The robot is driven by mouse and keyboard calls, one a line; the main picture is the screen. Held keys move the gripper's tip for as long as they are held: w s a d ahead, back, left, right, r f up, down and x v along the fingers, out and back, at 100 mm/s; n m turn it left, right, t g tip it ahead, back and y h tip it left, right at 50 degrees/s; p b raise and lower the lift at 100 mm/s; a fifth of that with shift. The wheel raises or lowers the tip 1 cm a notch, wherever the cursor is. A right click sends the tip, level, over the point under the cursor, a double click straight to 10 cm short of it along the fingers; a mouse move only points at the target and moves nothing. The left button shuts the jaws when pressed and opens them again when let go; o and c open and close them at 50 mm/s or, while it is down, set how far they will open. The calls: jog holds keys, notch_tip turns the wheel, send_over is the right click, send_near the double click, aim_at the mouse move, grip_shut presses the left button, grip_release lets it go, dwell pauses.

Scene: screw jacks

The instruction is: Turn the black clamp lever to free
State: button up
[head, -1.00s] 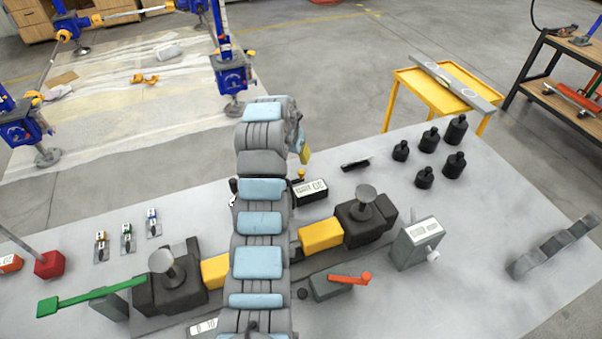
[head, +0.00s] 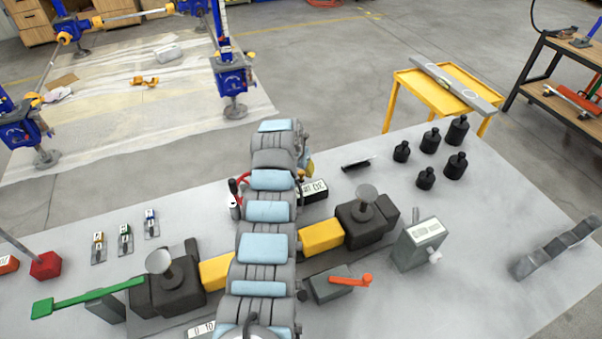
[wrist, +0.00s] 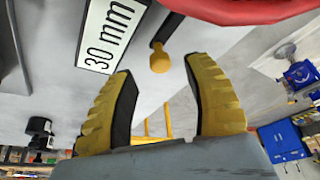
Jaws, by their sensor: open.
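A black lever with a rounded yellow end (wrist: 160,58) shows in the wrist view, just past and between the fingertips. I take it for the clamp lever; its mount is hidden. In the head view a small yellow knob (head: 301,175) shows at the right edge of my arm, beside a black labelled block (head: 313,191). My gripper (wrist: 160,75) has its two yellow, black-padded fingers wide apart and nothing between them. I cannot tell whether a finger touches the lever. In the head view the gripper is mostly hidden behind my arm.
A white "30 mm" plate (wrist: 112,35) and a red curved part (wrist: 250,8) lie close above the fingers in the wrist view. A red handle (head: 240,183) stands left of my arm. Several black weights (head: 455,165) stand at the right.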

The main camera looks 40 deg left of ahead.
aim_at(301, 172)
jog(key=shift+w+a+f, duration=0.1)
jog(key=shift+w+f, duration=0.15)
jog(key=shift+f, duration=0.15)
jog(key=shift+b+x, duration=0.7)
jog(key=shift+x, duration=0.25)
jog(key=shift+f, duration=0.2)
grip_shut()
